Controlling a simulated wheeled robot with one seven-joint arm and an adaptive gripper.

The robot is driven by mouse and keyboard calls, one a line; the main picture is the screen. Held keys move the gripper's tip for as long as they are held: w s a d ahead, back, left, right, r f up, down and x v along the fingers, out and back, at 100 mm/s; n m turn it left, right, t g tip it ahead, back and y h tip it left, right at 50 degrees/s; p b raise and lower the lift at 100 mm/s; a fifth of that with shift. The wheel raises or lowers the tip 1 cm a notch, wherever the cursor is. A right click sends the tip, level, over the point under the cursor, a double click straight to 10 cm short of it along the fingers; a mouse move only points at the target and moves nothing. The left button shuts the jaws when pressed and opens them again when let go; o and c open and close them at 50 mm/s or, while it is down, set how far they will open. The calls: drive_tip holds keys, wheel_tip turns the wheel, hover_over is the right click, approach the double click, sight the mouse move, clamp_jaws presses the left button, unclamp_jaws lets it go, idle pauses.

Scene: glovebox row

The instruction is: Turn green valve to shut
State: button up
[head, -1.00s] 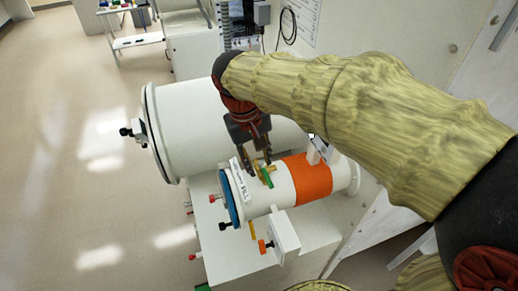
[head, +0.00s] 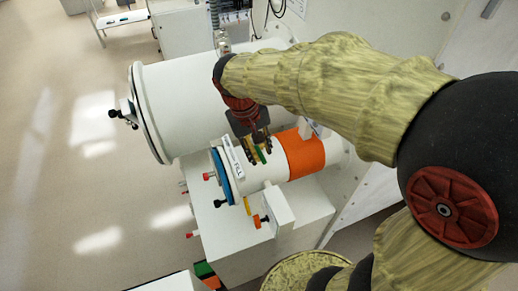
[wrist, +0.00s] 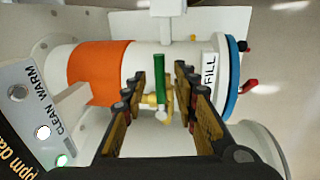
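The green valve handle (head: 260,156) is on top of the small white cylinder (head: 260,177), largely hidden by my gripper in the head view. In the wrist view the green handle (wrist: 159,75) is a narrow upright bar beside a brass fitting (wrist: 150,98). My gripper (head: 258,152) is over the cylinder between its orange band and blue ring. In the wrist view my gripper (wrist: 157,77) is open, one finger on each side of the handle, with gaps visible. I cannot tell contact or finger depth.
A white FILL label (wrist: 209,72) stands close to the right finger. The orange band (head: 299,154) is to the right, and a large white cylinder (head: 185,100) is behind. Black knobs, red knobs and an orange-handled fitting (head: 258,220) stick out near the small cylinder.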

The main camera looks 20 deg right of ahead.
clamp_jaws()
idle(0.9)
